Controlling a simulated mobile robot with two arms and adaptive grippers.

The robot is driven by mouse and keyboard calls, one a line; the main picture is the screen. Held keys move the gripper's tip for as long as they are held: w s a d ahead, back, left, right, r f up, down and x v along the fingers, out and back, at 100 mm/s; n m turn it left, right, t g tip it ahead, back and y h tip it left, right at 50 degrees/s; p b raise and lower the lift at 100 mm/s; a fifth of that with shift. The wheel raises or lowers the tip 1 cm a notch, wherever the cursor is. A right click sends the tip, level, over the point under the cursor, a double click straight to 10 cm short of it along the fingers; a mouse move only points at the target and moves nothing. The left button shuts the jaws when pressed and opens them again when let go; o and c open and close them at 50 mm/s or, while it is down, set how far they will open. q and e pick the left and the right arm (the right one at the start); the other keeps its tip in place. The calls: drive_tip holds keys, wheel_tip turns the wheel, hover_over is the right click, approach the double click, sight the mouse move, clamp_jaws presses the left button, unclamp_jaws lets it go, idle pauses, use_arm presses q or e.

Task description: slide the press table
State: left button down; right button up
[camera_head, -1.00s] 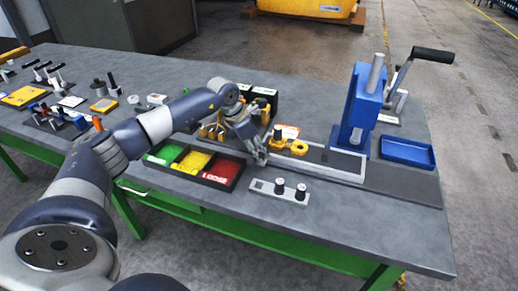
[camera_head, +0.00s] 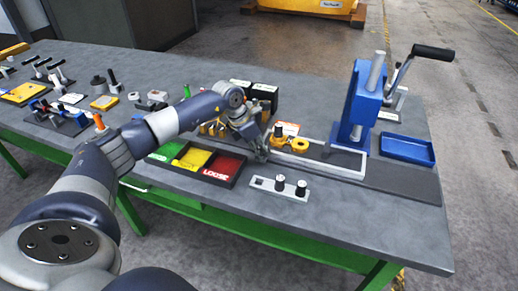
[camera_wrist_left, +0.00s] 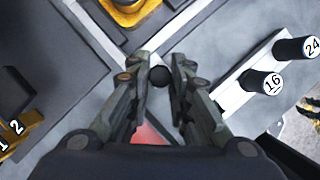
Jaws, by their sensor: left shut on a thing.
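The press table (camera_head: 318,160) is a flat grey slide in a long pale frame, leading right to the foot of the blue press (camera_head: 362,105). A yellow casting (camera_head: 298,145) sits towards its left end. My left gripper (camera_head: 261,153) is at the left end of the slide. In the left wrist view my left gripper (camera_wrist_left: 160,80) has its fingers closed around a small round black knob (camera_wrist_left: 159,76). The fingers hide the knob in the head view. My right gripper is not in view.
A black tray with green, yellow and red compartments (camera_head: 238,178) lies in front of my left gripper. A pale block with dark pegs (camera_head: 265,184) stands near the front edge. An empty blue tray (camera_head: 407,150) is right of the press. The press lever (camera_head: 432,52) sticks out above.

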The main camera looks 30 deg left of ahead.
use_arm(q)
drive_tip(key=w+d+b, duration=0.1)
drive_tip(key=d, duration=0.6)
drive_tip(key=w+d+b, duration=0.2)
drive_tip(key=d, duration=0.6)
drive_tip(key=w+d+b, duration=0.1)
drive_tip(key=w+d, duration=0.1)
drive_tip(key=d, duration=0.5)
drive_tip(key=shift+w+d+b, duration=0.15)
drive_tip(key=shift+w+b, duration=0.05)
drive_tip(key=shift+b, duration=0.15)
drive_tip(key=shift+w+d, duration=0.15)
drive_tip(key=shift+d, duration=0.45)
drive_tip(key=shift+r, duration=0.1)
drive_tip(key=shift+d, duration=0.1)
drive_tip(key=c, duration=1.7)
unclamp_jaws()
drive_tip(key=shift+o, duration=1.2)
drive_tip(key=shift+d, duration=0.15)
drive_tip(key=v, duration=1.2)
